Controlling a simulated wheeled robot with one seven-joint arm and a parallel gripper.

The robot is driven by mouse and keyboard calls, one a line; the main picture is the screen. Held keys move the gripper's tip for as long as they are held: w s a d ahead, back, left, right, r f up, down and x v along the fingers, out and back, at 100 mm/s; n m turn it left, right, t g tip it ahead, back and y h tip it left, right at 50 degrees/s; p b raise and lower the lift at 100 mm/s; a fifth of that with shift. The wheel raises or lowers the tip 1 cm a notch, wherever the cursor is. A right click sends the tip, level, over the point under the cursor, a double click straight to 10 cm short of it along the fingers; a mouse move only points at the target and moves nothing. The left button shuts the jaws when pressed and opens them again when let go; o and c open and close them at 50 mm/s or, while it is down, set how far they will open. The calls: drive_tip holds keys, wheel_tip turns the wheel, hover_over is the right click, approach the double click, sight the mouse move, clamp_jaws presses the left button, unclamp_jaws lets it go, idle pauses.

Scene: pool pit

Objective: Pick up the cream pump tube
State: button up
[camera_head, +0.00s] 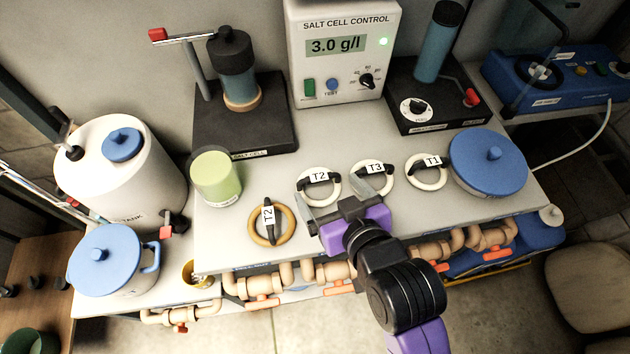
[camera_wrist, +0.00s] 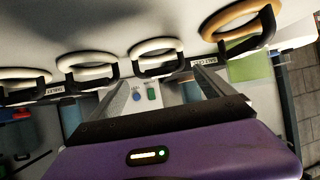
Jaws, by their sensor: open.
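Three cream ring-shaped tubes with black handles lie in a row on the grey bench: T2 (camera_head: 307,197), T3 (camera_head: 358,169) and T1 (camera_head: 412,181). A tan ring (camera_head: 253,233), also labelled T2, lies front left of them. I cannot tell from the labels which one is the pump tube. My gripper (camera_head: 338,188) is open and empty at the cream T2 ring, its fingers to either side. In the wrist view, this ring (camera_wrist: 137,52) lies just beyond and between the fingertips (camera_wrist: 162,77). The frames show no clear contact.
A green-yellow jar (camera_head: 216,178) stands left and a blue-lidded pot (camera_head: 487,162) right on the bench. Behind are the salt cell stand (camera_head: 245,130), the control box (camera_head: 342,60) and a dark pump stand (camera_head: 430,105). Tan pipes with red valves (camera_head: 262,284) run below the front edge.

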sight(321, 181)
drive_tip(key=shift+p+x, duration=0.4)
drive_tip(key=shift+x, duration=2.75)
drive_tip(key=shift+s+f, duration=0.1)
drive_tip(key=c, duration=1.1)
